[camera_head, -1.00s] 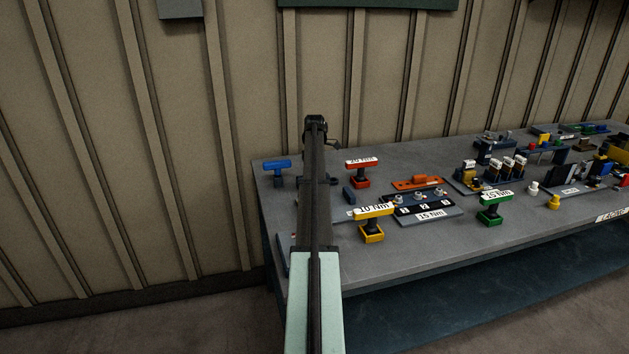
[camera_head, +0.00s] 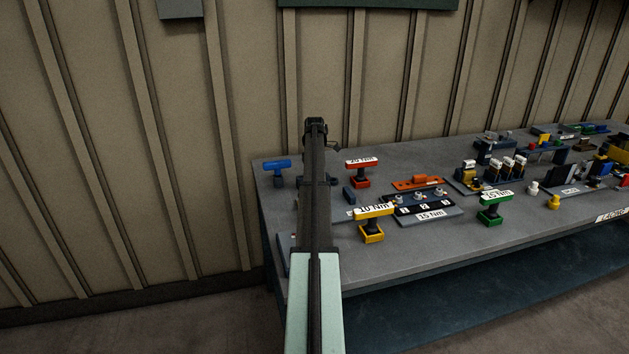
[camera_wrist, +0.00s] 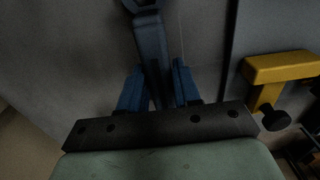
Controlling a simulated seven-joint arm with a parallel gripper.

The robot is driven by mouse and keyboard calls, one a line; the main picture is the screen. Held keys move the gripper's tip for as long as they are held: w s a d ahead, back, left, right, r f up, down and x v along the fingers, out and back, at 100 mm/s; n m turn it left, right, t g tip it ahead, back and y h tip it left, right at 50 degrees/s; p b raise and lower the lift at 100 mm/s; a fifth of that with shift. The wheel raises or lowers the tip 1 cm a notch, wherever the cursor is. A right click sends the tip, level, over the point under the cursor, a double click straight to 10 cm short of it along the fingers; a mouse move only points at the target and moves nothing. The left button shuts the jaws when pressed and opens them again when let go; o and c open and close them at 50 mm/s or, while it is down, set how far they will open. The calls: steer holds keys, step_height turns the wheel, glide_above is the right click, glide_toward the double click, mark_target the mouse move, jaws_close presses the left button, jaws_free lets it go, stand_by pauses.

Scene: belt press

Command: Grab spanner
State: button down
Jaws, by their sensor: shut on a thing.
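In the wrist view, the spanner (camera_wrist: 152,45) is a dark blue-grey bar that runs from the top edge down between the jaws, with a wider end at the top. My gripper (camera_wrist: 158,85) is shut on its shaft, with one blue finger on each side. The spanner's far end is cut off by the top of the wrist view. In the head view my own arm hides the gripper and most of what it holds, so how far the spanner is from the bench cannot be told.
On the grey bench (camera_head: 440,260) stand a yellow 10 Nm T-handle (camera_head: 372,225), also in the wrist view (camera_wrist: 280,68), a red one (camera_head: 361,172), a blue one (camera_head: 277,172) and a green one (camera_head: 494,207). A numbered 15 Nm plate (camera_head: 424,208) lies among them. The front middle is clear.

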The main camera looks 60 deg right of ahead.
step_height(320, 180, up, 18)
stand_by(0.8)
